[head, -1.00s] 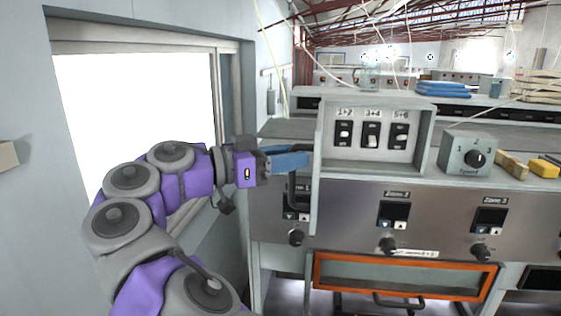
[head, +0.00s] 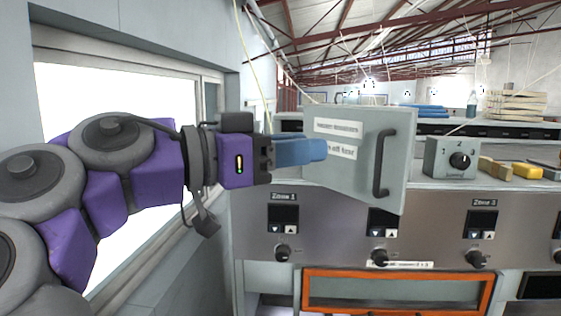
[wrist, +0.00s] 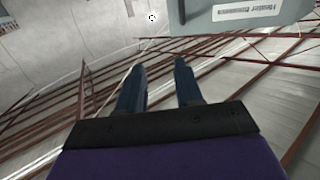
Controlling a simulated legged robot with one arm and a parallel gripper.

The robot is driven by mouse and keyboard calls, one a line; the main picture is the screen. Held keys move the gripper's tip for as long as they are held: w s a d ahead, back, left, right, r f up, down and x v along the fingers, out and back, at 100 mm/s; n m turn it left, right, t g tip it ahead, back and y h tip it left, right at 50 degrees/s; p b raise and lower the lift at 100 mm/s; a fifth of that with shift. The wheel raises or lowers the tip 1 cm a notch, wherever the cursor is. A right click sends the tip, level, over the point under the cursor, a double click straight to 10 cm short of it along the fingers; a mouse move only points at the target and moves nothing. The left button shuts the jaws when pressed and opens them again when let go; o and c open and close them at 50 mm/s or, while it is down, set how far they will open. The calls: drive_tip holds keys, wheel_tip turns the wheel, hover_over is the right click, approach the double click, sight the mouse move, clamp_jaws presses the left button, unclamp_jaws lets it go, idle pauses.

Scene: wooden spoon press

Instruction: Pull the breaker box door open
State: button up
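The breaker box door (head: 345,155) is a pale grey panel with two white labels and a dark vertical handle (head: 382,163) near its right edge. In the head view its front faces me and hides the switches. Its right edge looks nearer to me than its left, so it seems to stand partly open. My gripper (head: 318,150) has blue fingers that overlap the door's left part, well left of the handle. Whether they touch the door is unclear. In the wrist view the fingers (wrist: 157,78) are apart with nothing between them, and a labelled grey panel (wrist: 235,12) shows beyond.
A small knob box (head: 451,158) stands right of the door, with yellow blocks (head: 527,171) beside it. Below is the steel panel (head: 335,222) with knobs and displays, above an orange-framed window (head: 395,290). The window wall (head: 95,140) is close on the left.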

drive_tip(key=shift+s+d+r, duration=0.2)
drive_tip(key=shift+s+d, duration=0.75)
drive_tip(key=shift+s, duration=0.15)
